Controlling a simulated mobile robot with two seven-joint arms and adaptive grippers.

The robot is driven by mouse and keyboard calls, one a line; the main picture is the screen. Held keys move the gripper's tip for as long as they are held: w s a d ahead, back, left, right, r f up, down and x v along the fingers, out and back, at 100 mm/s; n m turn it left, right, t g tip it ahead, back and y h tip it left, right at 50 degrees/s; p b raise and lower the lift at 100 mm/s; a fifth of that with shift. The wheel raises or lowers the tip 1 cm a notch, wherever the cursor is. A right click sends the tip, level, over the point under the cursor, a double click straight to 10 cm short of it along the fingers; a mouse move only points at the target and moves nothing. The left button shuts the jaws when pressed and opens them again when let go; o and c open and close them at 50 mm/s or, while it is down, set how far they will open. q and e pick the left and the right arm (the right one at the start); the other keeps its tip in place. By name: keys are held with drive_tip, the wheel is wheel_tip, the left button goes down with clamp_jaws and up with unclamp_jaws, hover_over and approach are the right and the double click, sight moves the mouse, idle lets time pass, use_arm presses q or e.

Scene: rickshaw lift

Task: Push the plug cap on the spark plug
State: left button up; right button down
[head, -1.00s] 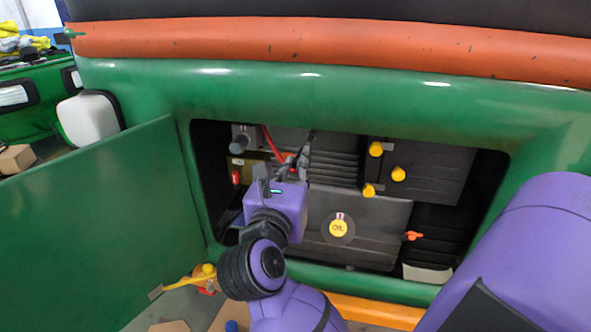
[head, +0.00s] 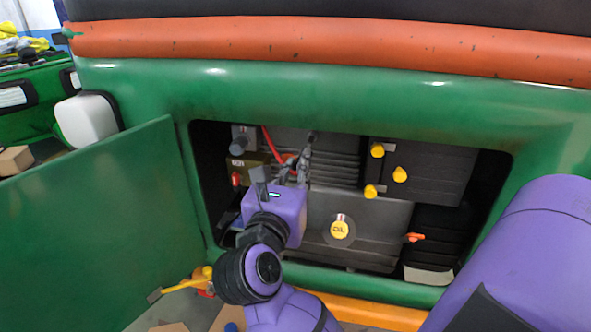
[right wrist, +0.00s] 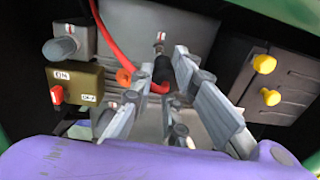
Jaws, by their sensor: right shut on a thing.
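My right gripper (right wrist: 170,72) is inside the open engine bay, shut on the black plug cap (right wrist: 162,68), which shows between the fingertips in the right wrist view. A red cable (right wrist: 122,55) curves down from the top left to the cap. The spark plug (right wrist: 160,37), a small pale tip with a red mark, shows just beyond the cap in that view. I cannot tell whether cap and plug touch. In the head view the gripper (head: 301,168) hides most of the cap. My left gripper is not in view.
A green door (head: 95,220) stands open at the left. Yellow knobs (head: 400,174) on a dark box (head: 440,170) are right of the gripper, and an oil cap (head: 340,229) is below right. A brown switch box (right wrist: 75,85) with a red switch is at left.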

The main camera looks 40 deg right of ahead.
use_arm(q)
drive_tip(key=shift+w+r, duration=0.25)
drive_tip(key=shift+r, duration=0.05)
use_arm(e)
drive_tip(key=shift+x, duration=3.05)
idle(0.4)
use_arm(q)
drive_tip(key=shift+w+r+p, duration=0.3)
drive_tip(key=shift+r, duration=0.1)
use_arm(e)
drive_tip(key=shift+w, duration=0.4)
idle(0.5)
drive_tip(key=shift+w+d+f, duration=0.1)
drive_tip(key=shift+w+d, duration=0.15)
idle(0.8)
drive_tip(key=c, duration=1.7)
unclamp_jaws()
drive_tip(key=shift+o, duration=0.9)
drive_tip(key=shift+s+a, duration=0.1)
